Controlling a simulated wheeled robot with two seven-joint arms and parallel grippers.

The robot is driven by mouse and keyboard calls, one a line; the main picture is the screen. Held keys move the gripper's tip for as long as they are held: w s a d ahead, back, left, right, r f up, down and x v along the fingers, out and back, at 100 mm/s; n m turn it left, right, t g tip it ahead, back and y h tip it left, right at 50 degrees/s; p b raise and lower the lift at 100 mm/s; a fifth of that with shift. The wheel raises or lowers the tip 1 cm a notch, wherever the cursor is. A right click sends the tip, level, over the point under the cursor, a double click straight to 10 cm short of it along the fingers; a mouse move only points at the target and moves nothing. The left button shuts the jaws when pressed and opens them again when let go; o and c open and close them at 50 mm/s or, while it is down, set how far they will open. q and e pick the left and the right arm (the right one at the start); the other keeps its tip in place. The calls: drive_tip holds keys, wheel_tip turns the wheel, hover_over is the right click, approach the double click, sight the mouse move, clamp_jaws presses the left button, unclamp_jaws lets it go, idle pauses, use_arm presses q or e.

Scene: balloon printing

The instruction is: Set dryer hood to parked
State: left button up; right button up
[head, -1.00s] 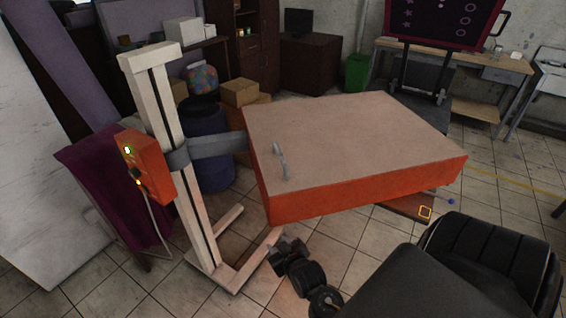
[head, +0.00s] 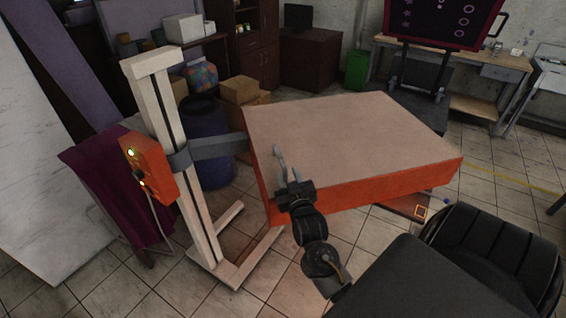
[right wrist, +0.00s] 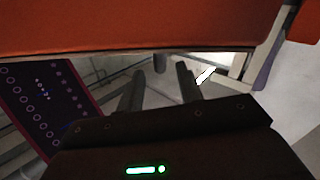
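The dryer hood (head: 350,130) is a large flat box with a pale top and orange sides. A grey arm (head: 212,146) joins it to a white post stand (head: 170,150). A small grey handle (head: 279,157) stands on the hood's left front part. My right gripper (head: 290,178) is at the hood's front left edge, just below this handle. In the right wrist view its two fingers (right wrist: 160,78) are apart, with the orange hood side (right wrist: 150,28) above them. I cannot tell whether the handle lies between the fingers. My left gripper is not in view.
An orange control box (head: 148,165) with a lit green light is on the post. A blue barrel (head: 208,150) and cardboard boxes (head: 240,92) stand behind the grey arm. The tiled floor in front of the stand is mostly clear.

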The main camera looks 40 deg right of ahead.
drive_tip(key=shift+p+x, duration=0.75)
drive_tip(key=shift+x, duration=2)
drive_tip(key=shift+c, duration=0.5)
clamp_jaws()
